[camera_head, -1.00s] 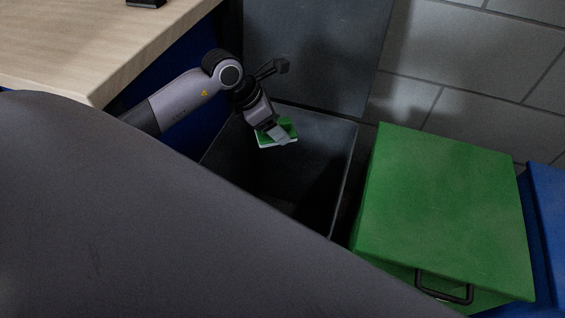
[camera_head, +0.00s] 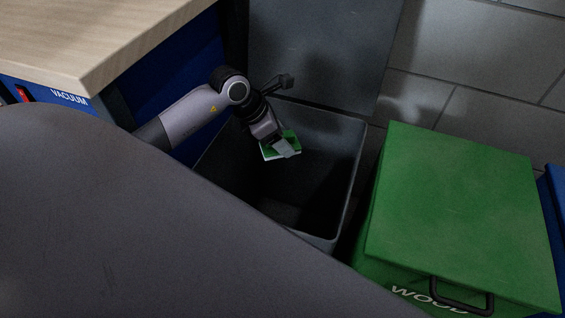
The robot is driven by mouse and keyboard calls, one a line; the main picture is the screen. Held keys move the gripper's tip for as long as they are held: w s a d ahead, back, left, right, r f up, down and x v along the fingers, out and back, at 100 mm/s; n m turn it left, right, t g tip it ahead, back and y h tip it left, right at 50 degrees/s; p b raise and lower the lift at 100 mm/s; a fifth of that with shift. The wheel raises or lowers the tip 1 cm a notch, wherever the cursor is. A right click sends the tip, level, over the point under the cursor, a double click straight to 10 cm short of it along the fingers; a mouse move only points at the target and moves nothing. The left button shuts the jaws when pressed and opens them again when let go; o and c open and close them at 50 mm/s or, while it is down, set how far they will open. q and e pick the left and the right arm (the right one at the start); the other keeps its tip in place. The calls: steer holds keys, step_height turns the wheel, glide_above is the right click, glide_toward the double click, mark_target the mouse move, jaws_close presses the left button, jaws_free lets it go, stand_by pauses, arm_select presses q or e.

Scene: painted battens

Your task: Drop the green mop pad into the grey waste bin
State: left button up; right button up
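The grey waste bin (camera_head: 335,160) stands open in the middle of the head view, with its dark lid (camera_head: 312,50) raised at the back. My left gripper (camera_head: 280,147) comes in from the left and points down over the bin's opening. It is shut on the green mop pad (camera_head: 294,141), which has a pale underside and is tilted. The pad appears within the outline of the opening; its exact height against the rim is hard to tell. The fingers cover part of the pad. The bin's front left is hidden behind a large dark shape in the foreground. My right gripper is not in view.
A green bin with a closed lid (camera_head: 465,205) and "WOOD" lettering stands right of the grey bin. A blue bin (camera_head: 556,210) is at the right edge. A wooden-topped workbench (camera_head: 90,40) with a blue body is at the upper left. Grey tiled floor lies behind.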

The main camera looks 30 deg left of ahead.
arm_select(q)
steer(key=o, duration=1.1)
steer(key=p+v, duration=0.1)
steer(key=v, duration=0.5)
steer(key=shift+a+r, duration=0.1)
steer(key=shift+r, duration=0.15)
steer(key=shift+s+r, duration=0.25)
steer(key=shift+r, duration=0.05)
